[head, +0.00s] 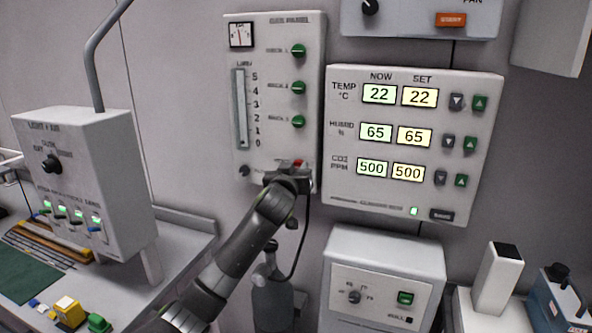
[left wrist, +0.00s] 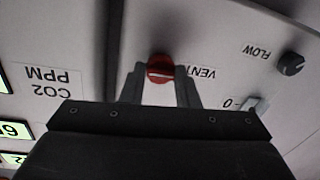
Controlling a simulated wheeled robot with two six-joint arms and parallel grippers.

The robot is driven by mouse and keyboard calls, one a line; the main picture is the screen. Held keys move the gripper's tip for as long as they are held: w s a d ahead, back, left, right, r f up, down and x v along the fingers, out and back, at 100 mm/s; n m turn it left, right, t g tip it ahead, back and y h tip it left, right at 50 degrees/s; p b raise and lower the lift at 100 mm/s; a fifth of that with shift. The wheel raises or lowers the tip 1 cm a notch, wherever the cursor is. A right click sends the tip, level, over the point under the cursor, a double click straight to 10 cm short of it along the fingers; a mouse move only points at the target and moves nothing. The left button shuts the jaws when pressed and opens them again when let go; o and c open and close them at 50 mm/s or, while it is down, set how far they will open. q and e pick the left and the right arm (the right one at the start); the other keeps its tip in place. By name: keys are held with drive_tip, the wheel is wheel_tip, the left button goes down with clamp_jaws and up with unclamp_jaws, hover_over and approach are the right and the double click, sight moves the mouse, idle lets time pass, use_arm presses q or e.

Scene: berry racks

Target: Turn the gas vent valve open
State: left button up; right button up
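The gas panel (head: 277,60) hangs on the wall in the head view. Its red vent valve knob (left wrist: 161,69) shows in the left wrist view beside the label VENT, with a pale line across its face. In the head view only a bit of red (head: 298,163) shows above my gripper. My left gripper (head: 291,174) is at the panel's lower edge. In the left wrist view its two fingers (left wrist: 161,76) stand on either side of the knob, with a small gap on the left; contact on the right is unclear. My right gripper is in neither view.
A climate display box (head: 410,205) is close on the right of the gas panel. A dark hose hangs below beside a grey bottle (head: 272,300). A light control box (head: 90,170) stands left.

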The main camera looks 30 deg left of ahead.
use_arm(q)
drive_tip(key=c, duration=0.3)
drive_tip(key=shift+c, duration=0.2)
drive_tip(key=m+p, duration=0.1)
drive_tip(key=m, duration=0.3)
drive_tip(key=shift+m+p, duration=0.35)
drive_tip(key=shift+m, duration=0.05)
drive_tip(key=m+p, duration=0.2)
drive_tip(key=m, duration=0.2)
drive_tip(key=shift+m+t, duration=0.4)
drive_tip(key=m+h+p, duration=0.1)
drive_tip(key=m+p, duration=0.1)
drive_tip(key=m, duration=0.3)
drive_tip(key=shift+t+p, duration=0.3)
drive_tip(key=shift+p, duration=0.05)
drive_tip(key=shift+a+f+m+h+p, duration=0.15)
drive_tip(key=shift+m+h+p, duration=0.25)
drive_tip(key=shift+m+p, duration=1.5)
drive_tip(key=shift+f+m+b, duration=0.1)
drive_tip(key=shift+m+b, duration=0.3)
drive_tip(key=shift+m, duration=0.2)
drive_tip(key=o, duration=1)
